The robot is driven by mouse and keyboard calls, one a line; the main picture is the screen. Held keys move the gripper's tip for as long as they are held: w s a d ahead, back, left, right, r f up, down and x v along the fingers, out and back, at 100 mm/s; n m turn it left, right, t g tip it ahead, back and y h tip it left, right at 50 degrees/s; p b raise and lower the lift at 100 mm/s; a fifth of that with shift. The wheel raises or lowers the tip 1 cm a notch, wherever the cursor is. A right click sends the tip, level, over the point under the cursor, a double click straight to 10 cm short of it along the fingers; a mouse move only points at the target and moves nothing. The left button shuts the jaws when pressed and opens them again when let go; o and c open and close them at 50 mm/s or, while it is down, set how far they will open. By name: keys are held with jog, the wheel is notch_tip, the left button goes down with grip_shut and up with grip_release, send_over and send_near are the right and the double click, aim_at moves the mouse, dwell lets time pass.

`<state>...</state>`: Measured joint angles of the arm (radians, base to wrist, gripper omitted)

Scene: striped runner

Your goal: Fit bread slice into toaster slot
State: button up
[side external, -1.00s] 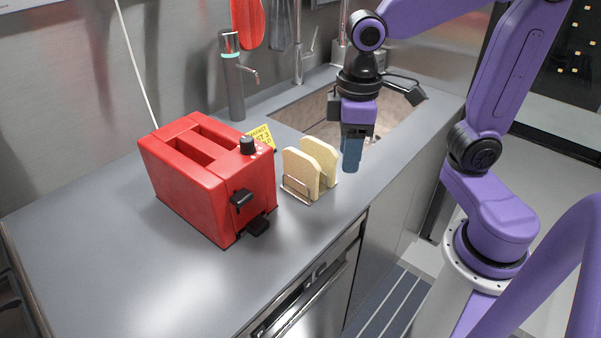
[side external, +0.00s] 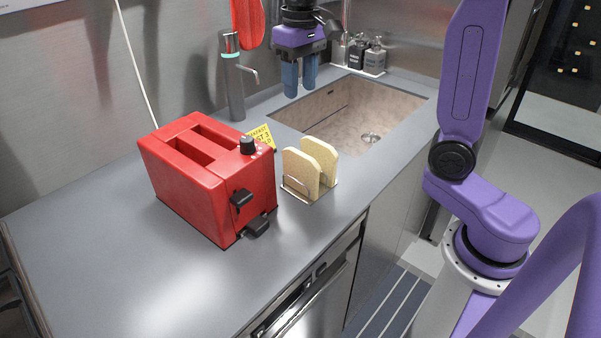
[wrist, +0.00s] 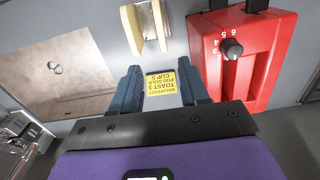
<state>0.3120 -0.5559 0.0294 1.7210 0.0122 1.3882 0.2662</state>
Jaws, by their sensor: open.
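Two bread slices stand upright in a wire rack on the counter: the nearer bread slice (side external: 299,174) and the one behind it (side external: 321,157). They also show at the top of the wrist view (wrist: 133,28). The red toaster (side external: 205,180) stands to their left with two long slots in its top; the slots look empty. The toaster is at the right of the wrist view (wrist: 245,65). My gripper (side external: 299,86) is open and empty, raised above the far side of the counter near the sink. Its two blue fingers (wrist: 166,88) are apart in the wrist view.
The wire rack (side external: 298,190) holds the slices. Behind are a sink (side external: 350,115), a grey tap (side external: 232,85) and soap bottles (side external: 366,55). The counter's front left is clear.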

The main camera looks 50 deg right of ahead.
send_over(301, 153)
notch_tip(301, 153, down, 11)
jog(key=shift+w+r, duration=0.1)
jog(key=shift+w, duration=0.05)
jog(key=shift+s+f, duration=0.2)
jog(key=shift+f, duration=2.55)
grip_shut()
